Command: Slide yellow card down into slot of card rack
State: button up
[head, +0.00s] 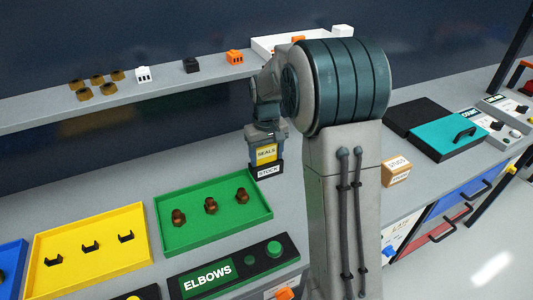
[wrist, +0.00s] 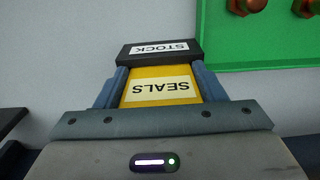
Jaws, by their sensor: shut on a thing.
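The yellow card (head: 266,153), labelled SEALS, is between the fingers of my gripper (head: 265,161). In the wrist view the card (wrist: 150,74) spans the space between the two blue-grey fingers, and my gripper (wrist: 160,80) is shut on it. The card rack (head: 266,172) is a small black block labelled STOCK on the grey bench. In the wrist view the rack (wrist: 125,53) lies right at the card's far end, close to the fingertips. The card's lower edge and the slot are hidden, so I cannot tell how deep the card sits.
A green tray (head: 232,225) with several brown fittings stands left of the rack. A yellow tray (head: 92,262) is further left. The black ELBOWS panel (head: 256,262) is in front. An orange-and-white block (head: 397,170) stands to the right. A shelf (head: 175,78) runs behind.

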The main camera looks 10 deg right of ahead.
jog(key=shift+f, duration=0.2)
jog(key=o, duration=1.1)
jog(key=shift+c, duration=0.2)
jog(key=shift+r, duration=0.1)
notch_tip(320, 180, up, 14)
jog(key=shift+s, duration=0.1)
jog(key=s+f+m+t, duration=0.1)
jog(key=s+f, duration=0.2)
jog(key=s, duration=0.9)
jog(key=s+f+m+t, duration=0.1)
jog(key=s+f, duration=0.3)
jog(key=s, duration=0.9)
jog(key=shift+s+t, duration=0.15)
jog(key=shift+t, duration=0.35)
